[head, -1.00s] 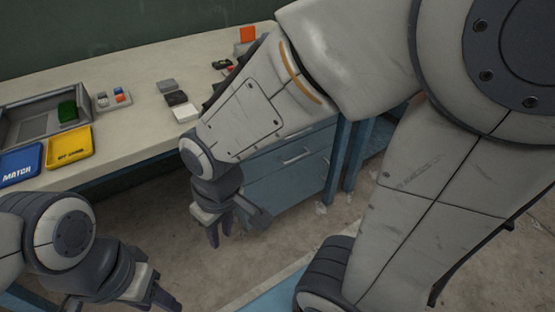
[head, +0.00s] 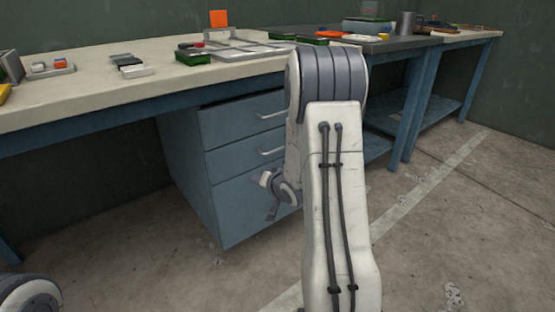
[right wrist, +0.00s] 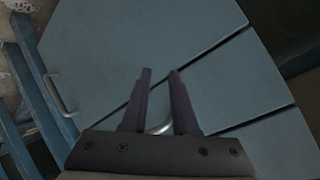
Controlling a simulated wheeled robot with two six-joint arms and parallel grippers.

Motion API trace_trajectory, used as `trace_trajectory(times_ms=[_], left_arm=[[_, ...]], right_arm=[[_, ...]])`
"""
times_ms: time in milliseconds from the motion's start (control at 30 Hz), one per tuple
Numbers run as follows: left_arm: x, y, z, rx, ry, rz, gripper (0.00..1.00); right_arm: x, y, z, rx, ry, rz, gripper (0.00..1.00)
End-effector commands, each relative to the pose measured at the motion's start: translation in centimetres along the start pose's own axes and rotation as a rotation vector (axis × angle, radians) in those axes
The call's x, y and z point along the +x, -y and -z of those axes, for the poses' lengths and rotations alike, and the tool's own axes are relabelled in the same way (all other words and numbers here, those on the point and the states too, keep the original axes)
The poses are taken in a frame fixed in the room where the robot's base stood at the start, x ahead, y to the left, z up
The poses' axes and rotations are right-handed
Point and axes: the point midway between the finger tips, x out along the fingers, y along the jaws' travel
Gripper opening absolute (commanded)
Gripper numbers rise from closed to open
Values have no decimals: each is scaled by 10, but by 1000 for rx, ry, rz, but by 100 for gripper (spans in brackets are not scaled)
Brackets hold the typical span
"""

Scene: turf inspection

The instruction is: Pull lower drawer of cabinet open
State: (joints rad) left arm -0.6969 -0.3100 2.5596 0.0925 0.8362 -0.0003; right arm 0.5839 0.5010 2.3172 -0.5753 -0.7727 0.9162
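The blue cabinet (head: 195,155) stands under the workbench. It has two stacked drawers above a larger panel (head: 240,205). The lower drawer (head: 225,162) looks shut; its bar handle (head: 272,152) shows in the head view. My right gripper (head: 271,212) is in front of the cabinet, partly hidden by my arm. In the right wrist view, my right gripper (right wrist: 159,71) is open, fingers apart and empty. A silver handle (right wrist: 160,128) shows between the finger bases, apparently beyond them; contact cannot be told. My left gripper is out of view.
The large panel has an upright handle (right wrist: 60,95) near its edge. The bench top (head: 90,95) above carries small parts, a grey tray (head: 235,50) and an orange block (head: 218,19). Bench legs (head: 412,110) stand right of the cabinet. The floor before it is clear.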

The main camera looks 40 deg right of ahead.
Motion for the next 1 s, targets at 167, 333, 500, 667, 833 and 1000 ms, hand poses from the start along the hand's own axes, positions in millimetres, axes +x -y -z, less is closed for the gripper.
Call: trace_trajectory(times_ms=[167,333,500,667,833,1000], left_arm=[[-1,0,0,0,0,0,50],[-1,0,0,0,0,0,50],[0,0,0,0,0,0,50],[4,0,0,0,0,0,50],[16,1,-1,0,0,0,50],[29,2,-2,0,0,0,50]], right_arm=[[-3,-40,46,353,-138,267,27],[-31,-66,68,618,-178,515,27],[-57,-81,77,771,-177,677,27],[-56,-78,80,798,-170,717,27],[-34,-64,89,793,-169,717,27],[-9,-47,103,793,-171,717,27]])
